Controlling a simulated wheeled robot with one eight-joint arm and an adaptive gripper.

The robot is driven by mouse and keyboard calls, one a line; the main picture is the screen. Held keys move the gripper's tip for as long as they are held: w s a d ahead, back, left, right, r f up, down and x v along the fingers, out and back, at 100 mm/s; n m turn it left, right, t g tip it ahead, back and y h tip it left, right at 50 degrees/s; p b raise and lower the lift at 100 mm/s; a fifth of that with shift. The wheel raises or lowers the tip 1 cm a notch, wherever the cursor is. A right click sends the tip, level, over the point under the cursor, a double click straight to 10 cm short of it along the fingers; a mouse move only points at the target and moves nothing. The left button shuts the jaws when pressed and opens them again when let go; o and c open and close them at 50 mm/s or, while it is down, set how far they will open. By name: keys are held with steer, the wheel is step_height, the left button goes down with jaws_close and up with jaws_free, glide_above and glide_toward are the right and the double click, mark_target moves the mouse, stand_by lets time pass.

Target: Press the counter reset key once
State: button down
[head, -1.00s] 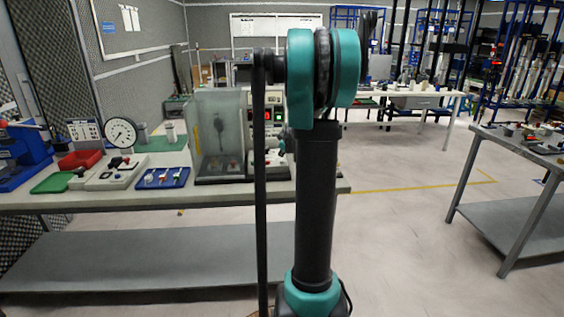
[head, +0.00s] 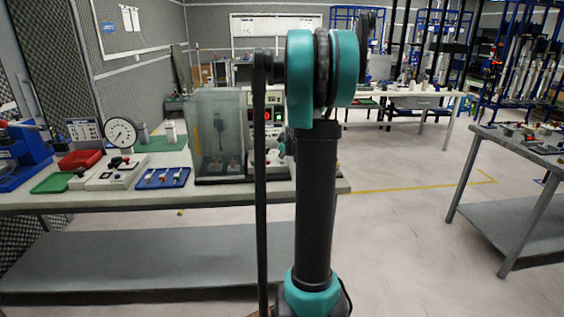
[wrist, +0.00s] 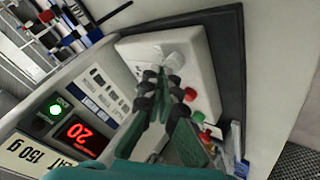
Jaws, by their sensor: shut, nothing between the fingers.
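In the wrist view my gripper (wrist: 168,76) is shut and empty, pointing at a pale control box (wrist: 135,46) with rounded corners. The box carries a white knob (wrist: 174,61), a red button (wrist: 190,95) and a green button (wrist: 198,117). The fingertips overlap the box beside the white knob; I cannot tell whether they touch it. I cannot read which key is the counter reset. My arm hides much of this area in the head view.
A clear-walled enclosure (head: 217,120) stands left of the panel on the workbench (head: 100,200). The floor (head: 400,220) to the right is open.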

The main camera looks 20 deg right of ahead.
mark_target(282, 161)
steer(key=shift+f, duration=0.55)
stand_by(0.4)
steer(key=shift+r, duration=1)
steer(key=shift+r, duration=2.5)
steer(key=s+a+f+m+g+y, duration=0.1)
steer(key=s+a+f+m, duration=0.1)
steer(key=s+a+f, duration=0.35)
steer(key=s+a+f+m+g, duration=0.1)
steer(key=s+a+f, duration=0.1)
steer(key=s+a, duration=0.65)
steer(key=s+a+f+m+g, duration=0.1)
steer(key=s+a+f, duration=0.1)
steer(key=s+f, duration=0.2)
steer(key=s+a+f+m+g, duration=0.1)
steer(key=s+a+f+m, duration=0.1)
steer(key=s, duration=0.9)
steer(key=s+a+f+m+g, duration=0.1)
steer(key=s+a+f+m, duration=0.1)
steer(key=s+f, duration=0.3)
steer(key=s, duration=0.3)
steer(key=shift+s+a+f, duration=0.15)
steer(key=shift+a+f, duration=0.2)
steer(key=shift+a, duration=0.05)
